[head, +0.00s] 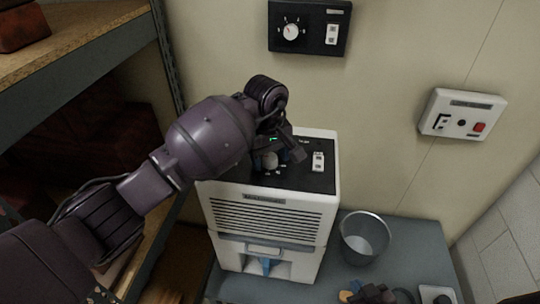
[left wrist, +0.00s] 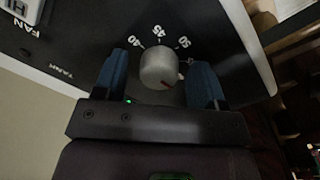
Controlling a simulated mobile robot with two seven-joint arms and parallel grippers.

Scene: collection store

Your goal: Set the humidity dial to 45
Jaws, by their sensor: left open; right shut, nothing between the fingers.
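The white dehumidifier (head: 268,215) stands on the grey table, with a dark control panel on top. Its grey round humidity dial (head: 270,160) shows beside my left gripper (head: 284,150). In the left wrist view the dial (left wrist: 158,66) sits between the two blue fingers of my open left gripper (left wrist: 160,84), with a visible gap to each finger. The printed marks 40, 45 and 50 lie around its far side. A small reddish mark is on the knob's near side, away from these numbers; the exact setting cannot be read. My right gripper is not visible.
A white switch (head: 318,161) is on the panel, right of the dial. A metal bucket (head: 365,237) stands right of the dehumidifier. A black dial box (head: 309,25) and a white switch box (head: 462,114) are on the wall. Shelving (head: 95,55) stands left. Small items lie on the table's front.

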